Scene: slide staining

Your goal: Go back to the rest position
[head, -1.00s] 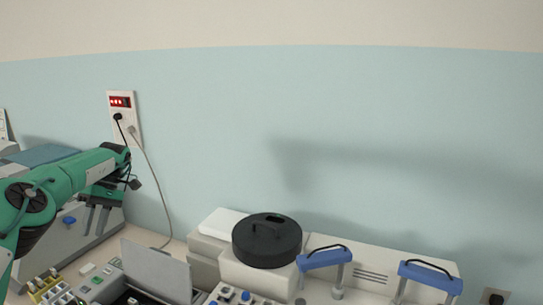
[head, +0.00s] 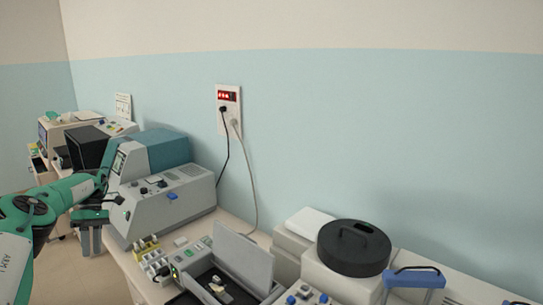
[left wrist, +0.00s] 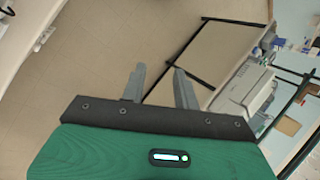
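My left gripper (head: 91,246) hangs fingers down at the left of the head view, beside the front left of the grey bench machine. My green left arm (head: 45,205) comes in from the left edge. My right gripper is in neither view.
The grey machine with a teal lid (head: 165,185) stands on the bench beside the gripper. An open-lidded device (head: 245,258), a black round lid (head: 353,248) and a blue handle (head: 414,278) lie to the right. Open floor (head: 62,258) lies left of the bench.

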